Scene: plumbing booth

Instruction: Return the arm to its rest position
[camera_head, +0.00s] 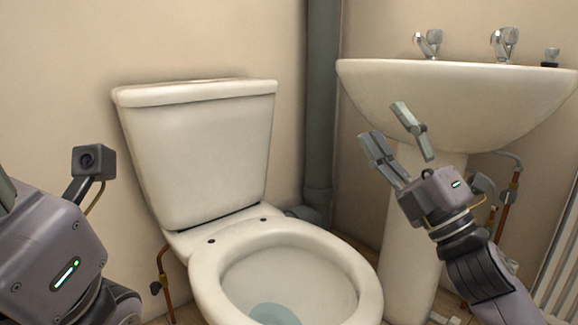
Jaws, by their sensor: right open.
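My right gripper (399,144) is in front of the sink's pedestal, just below the basin's left part in the picture. Its two fingers are spread apart and nothing is between them. It points up and to the left. My right arm comes in from the lower right corner. Part of my left arm (50,245) shows at the lower left edge. The fingers of my left gripper are not visible.
A white toilet (205,150) with an open bowl stands in the middle. A white sink (455,100) with two taps is at right. A grey pipe (321,110) runs up between them. Copper pipes with valves are under the sink. A radiator (560,260) is at the right edge.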

